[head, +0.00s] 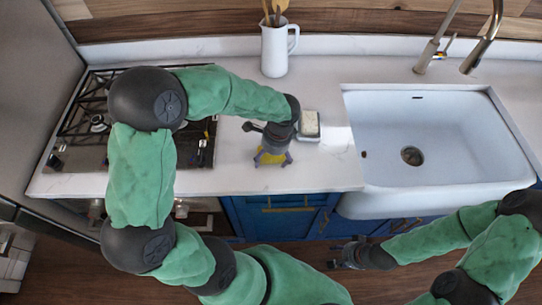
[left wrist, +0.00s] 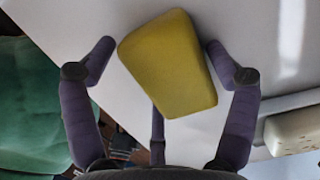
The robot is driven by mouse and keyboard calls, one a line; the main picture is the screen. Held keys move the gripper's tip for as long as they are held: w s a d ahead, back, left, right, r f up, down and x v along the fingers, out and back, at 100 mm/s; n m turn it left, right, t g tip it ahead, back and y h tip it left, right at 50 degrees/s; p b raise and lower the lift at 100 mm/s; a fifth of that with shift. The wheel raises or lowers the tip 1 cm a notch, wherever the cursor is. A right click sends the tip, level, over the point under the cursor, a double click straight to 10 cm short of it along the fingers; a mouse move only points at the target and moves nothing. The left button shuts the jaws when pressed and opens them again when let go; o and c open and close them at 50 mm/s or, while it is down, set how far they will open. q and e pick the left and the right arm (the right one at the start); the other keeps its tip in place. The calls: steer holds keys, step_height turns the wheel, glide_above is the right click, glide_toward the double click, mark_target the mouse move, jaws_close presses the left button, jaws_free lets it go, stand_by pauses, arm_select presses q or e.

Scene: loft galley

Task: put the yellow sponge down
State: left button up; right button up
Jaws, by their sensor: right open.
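The yellow sponge (head: 270,157) is at the white counter, left of the sink, below my left gripper (head: 272,158). In the left wrist view the yellow sponge (left wrist: 168,65) lies at a slant between the fingertips of my left gripper (left wrist: 160,45). A narrow gap shows on each side of it, so the fingers look open around it. The sponge looks to be at the counter surface, but its underside is hidden. My right gripper (head: 340,256) is open and empty, low in front of the blue cabinets.
A pale block on a small dish (head: 309,126) stands just right of my left gripper. The white sink (head: 440,150) is further right, with a faucet (head: 430,55) behind. A gas hob (head: 90,125) lies left, and a white jug (head: 275,52) with utensils stands at the back.

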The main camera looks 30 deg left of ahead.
arm_select(q)
steer(key=shift+o, duration=0.2)
steer(key=shift+f, duration=0.35)
steer(key=shift+r, duration=0.1)
steer(key=shift+w+r+p, duration=0.1)
steer(key=shift+r+p, duration=0.25)
steer(key=shift+r, duration=0.25)
step_height(320, 180, up, 12)
steer(key=d+p, duration=0.1)
steer(key=p, duration=0.1)
steer(key=shift+w+d+p, duration=0.25)
steer(key=shift+w+p, duration=0.15)
